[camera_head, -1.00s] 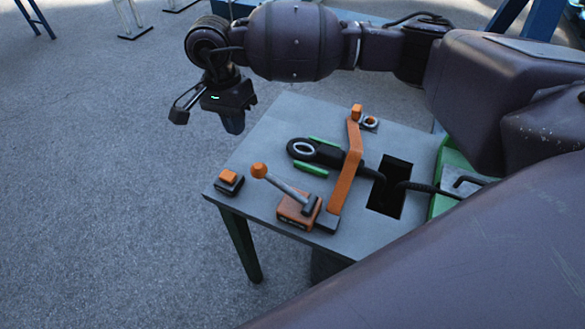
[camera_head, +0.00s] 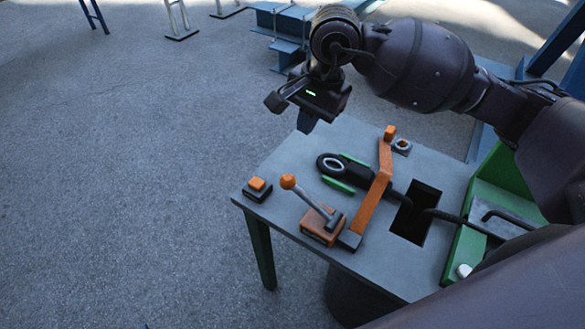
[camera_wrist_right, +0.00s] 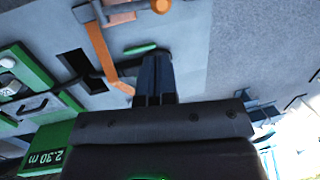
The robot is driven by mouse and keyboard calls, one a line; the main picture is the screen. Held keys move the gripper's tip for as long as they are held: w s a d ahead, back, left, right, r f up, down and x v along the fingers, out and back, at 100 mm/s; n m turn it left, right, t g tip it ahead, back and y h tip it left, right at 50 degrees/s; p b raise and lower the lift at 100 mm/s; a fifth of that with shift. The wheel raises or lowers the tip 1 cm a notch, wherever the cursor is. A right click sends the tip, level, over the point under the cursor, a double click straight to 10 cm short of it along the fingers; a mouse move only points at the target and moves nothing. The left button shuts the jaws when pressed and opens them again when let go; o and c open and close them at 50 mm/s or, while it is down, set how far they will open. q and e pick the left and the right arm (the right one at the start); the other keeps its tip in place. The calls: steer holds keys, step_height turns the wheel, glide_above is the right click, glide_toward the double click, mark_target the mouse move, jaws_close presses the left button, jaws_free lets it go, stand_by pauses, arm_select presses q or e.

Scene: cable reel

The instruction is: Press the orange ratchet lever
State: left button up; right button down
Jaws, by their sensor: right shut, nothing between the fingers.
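A lever with an orange ball knob (camera_head: 288,181) and a grey shaft rises, tilted left, from an orange-brown base (camera_head: 318,228) near the table's front edge. A long orange bent bar (camera_head: 376,198) crosses the tabletop to its right. My right gripper (camera_head: 306,122) is shut and empty, pointing down near the table's far left edge, apart from the lever. In the right wrist view its shut fingers (camera_wrist_right: 155,72) show, with the orange knob (camera_wrist_right: 161,6) at the top edge and the orange bar (camera_wrist_right: 98,45) to the left. My left gripper is not in view.
The grey table (camera_head: 285,217) also holds an orange button on a black block (camera_head: 257,188), a black cable end with a ring (camera_head: 334,164) between green strips, and a dark rectangular opening (camera_head: 415,212). A green housing (camera_head: 500,180) stands at right. Open floor lies left.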

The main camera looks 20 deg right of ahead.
steer(key=shift+f, duration=0.1)
glide_toward(290, 177)
steer(key=f, duration=0.5)
steer(key=a+f, duration=0.1)
steer(key=f, duration=0.1)
steer(key=shift+w+a+f, duration=0.1)
steer(key=shift+w+f, duration=0.1)
steer(key=shift+w, duration=0.1)
